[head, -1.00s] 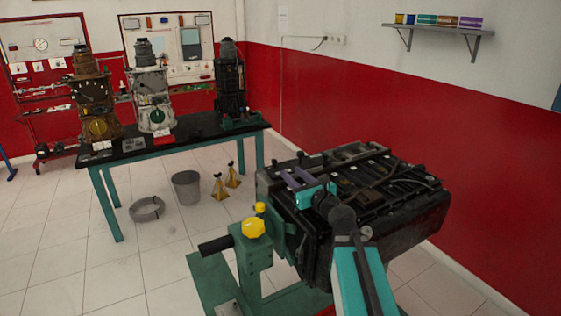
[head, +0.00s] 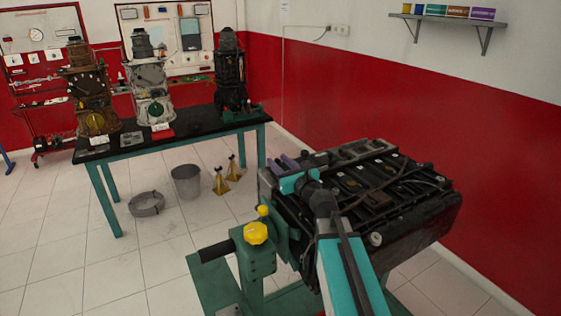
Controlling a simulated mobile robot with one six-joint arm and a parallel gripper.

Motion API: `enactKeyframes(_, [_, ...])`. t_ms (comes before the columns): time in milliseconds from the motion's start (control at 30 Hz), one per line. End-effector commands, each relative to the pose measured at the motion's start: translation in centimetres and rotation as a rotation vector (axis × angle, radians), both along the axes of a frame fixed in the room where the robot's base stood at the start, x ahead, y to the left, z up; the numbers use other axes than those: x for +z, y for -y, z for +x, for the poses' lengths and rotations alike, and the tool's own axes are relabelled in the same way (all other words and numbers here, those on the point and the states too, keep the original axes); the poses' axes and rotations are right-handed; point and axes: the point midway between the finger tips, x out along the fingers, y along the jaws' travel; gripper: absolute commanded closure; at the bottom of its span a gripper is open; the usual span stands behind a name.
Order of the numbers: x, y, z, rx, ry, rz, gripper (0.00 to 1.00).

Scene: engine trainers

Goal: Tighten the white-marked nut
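A black engine (head: 400,205) lies on a green stand at the right front. I cannot make out a white-marked nut on it; a small pale round part (head: 376,239) shows on its near side, but I cannot tell what it is. My arm hides part of the engine's near left side.
The green stand (head: 255,265) has a yellow knob (head: 255,233) and a black handle. A black-topped table (head: 190,130) with three engines stands behind. A bucket (head: 187,182) and yellow jack stands (head: 220,182) are on the floor. A shelf (head: 455,19) hangs at right.

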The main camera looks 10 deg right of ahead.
Motion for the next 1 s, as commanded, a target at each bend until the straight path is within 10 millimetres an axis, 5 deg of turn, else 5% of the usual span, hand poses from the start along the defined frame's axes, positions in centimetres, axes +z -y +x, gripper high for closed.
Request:
enactKeyframes(233, [0.00,0.21,0.01,-0.003,0.000,0.000,0.66])
enactKeyframes(467, [0.00,0.28,0.00,-0.004,0.000,0.000,1.00])
enactKeyframes(1000, [-0.01,0.46,-0.12,-0.063,0.000,0.000,1.00])
